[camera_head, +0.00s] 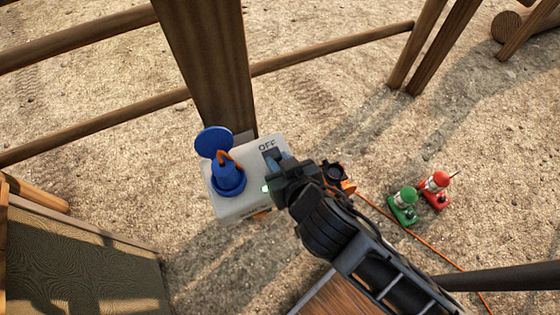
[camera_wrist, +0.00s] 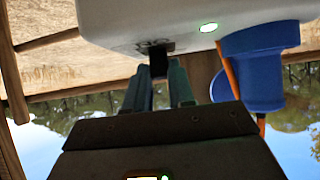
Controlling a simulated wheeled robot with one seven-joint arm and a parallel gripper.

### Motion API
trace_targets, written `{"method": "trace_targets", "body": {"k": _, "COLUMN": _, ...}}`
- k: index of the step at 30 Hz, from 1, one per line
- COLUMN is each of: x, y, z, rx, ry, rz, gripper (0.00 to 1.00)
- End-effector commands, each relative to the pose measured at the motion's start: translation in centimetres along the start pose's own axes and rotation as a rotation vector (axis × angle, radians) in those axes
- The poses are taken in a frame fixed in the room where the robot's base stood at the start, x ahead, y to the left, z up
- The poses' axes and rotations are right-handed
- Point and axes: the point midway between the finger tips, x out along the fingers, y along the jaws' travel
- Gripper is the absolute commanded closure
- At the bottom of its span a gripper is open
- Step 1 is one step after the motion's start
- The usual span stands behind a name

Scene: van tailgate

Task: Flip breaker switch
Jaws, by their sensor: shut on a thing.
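A pale grey breaker box (camera_head: 232,205) is fixed to a wooden post, with "OFF" printed near its upper right edge. A small green light (camera_head: 265,188) glows on its face, also lit in the wrist view (camera_wrist: 208,27). My gripper (camera_head: 273,160) is at the box's right side, in front of the switch. In the wrist view the black breaker switch (camera_wrist: 157,62) sticks out from the box between my fingertips (camera_wrist: 160,76), which are shut on it. My gripper hides most of the switch in the head view, and its exact position is hard to tell.
A blue socket (camera_head: 228,180) with its lid up and an orange cable sits on the box, left of my gripper. Green (camera_head: 403,205) and red (camera_head: 435,188) devices stand on the sandy ground at right. Wooden rails and a post (camera_head: 208,60) surround the box.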

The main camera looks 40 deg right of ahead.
Motion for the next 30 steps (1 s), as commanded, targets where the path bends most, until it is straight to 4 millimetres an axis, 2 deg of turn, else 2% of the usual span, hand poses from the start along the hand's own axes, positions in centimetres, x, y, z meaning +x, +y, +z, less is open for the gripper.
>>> {"method": "trace_targets", "body": {"k": 5, "x": 0.0, "y": 0.0, "z": 0.0, "rx": 0.000, "ry": 0.000, "rz": -0.001, "gripper": 1.00}}
{"method": "trace_targets", "body": {"k": 6, "x": 0.0, "y": 0.0, "z": 0.0, "rx": 0.000, "ry": 0.000, "rz": -0.001, "gripper": 0.76}}
{"method": "trace_targets", "body": {"k": 14, "x": 0.0, "y": 0.0, "z": 0.0, "rx": 0.000, "ry": -0.001, "rz": 0.000, "gripper": 0.51}}
{"method": "trace_targets", "body": {"k": 23, "x": -0.3, "y": 0.0, "z": 0.1, "rx": 0.000, "ry": -0.001, "rz": -0.001, "gripper": 0.51}}
{"method": "trace_targets", "body": {"k": 30, "x": -3.8, "y": 0.0, "z": 0.2, "rx": 0.000, "ry": -0.003, "rz": 0.000, "gripper": 0.51}}
